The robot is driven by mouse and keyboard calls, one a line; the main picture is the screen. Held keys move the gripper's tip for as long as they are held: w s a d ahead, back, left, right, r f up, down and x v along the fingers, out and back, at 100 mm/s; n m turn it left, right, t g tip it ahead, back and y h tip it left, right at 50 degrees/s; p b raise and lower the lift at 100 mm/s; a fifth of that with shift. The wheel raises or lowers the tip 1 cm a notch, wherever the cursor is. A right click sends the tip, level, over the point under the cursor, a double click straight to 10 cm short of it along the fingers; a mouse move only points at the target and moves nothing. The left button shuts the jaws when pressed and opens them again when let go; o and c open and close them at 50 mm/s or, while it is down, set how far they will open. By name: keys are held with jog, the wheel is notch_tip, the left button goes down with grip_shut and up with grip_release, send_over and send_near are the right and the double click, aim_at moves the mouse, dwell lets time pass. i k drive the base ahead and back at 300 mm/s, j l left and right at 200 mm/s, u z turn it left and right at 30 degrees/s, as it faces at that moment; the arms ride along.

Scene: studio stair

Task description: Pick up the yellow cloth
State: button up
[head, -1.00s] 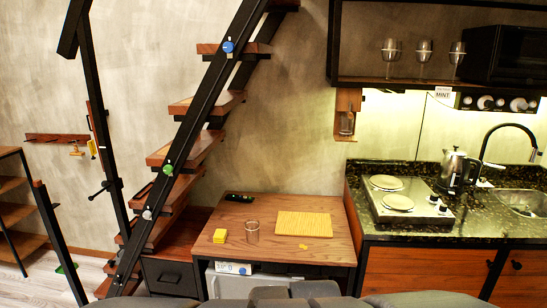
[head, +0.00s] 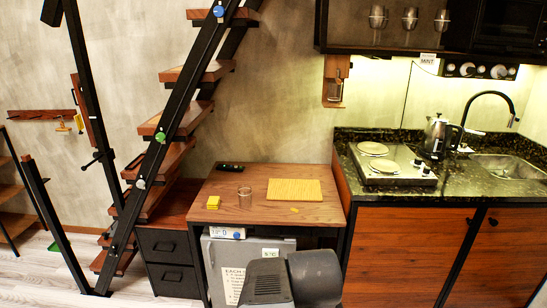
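A small wooden table (head: 255,214) stands in the middle, against the wall. On its left front lies a small, thick yellow pad (head: 213,202), which looks like a folded yellow cloth. A larger flat yellow ribbed rectangle (head: 294,190) lies on the right of the table and looks more like a mat or board. A small flat yellow piece (head: 295,210) lies in front of it. My gripper's fingers are not in view. Grey parts of my own body or arm show at the bottom, below and in front of the table.
A clear glass (head: 244,197) stands just right of the yellow pad. A dark remote-like object (head: 230,167) lies at the table's back left. The black stair rail (head: 160,160) rises left of the table. The kitchen counter (head: 470,186) with hot plates and kettle adjoins the right.

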aim_at(213, 203)
jog(key=i+l, duration=0.15)
jog(key=i, duration=0.5)
jog(key=i+l, duration=0.15)
jog(key=i, duration=0.5)
jog(key=i+l, duration=0.1)
jog(key=i, duration=0.55)
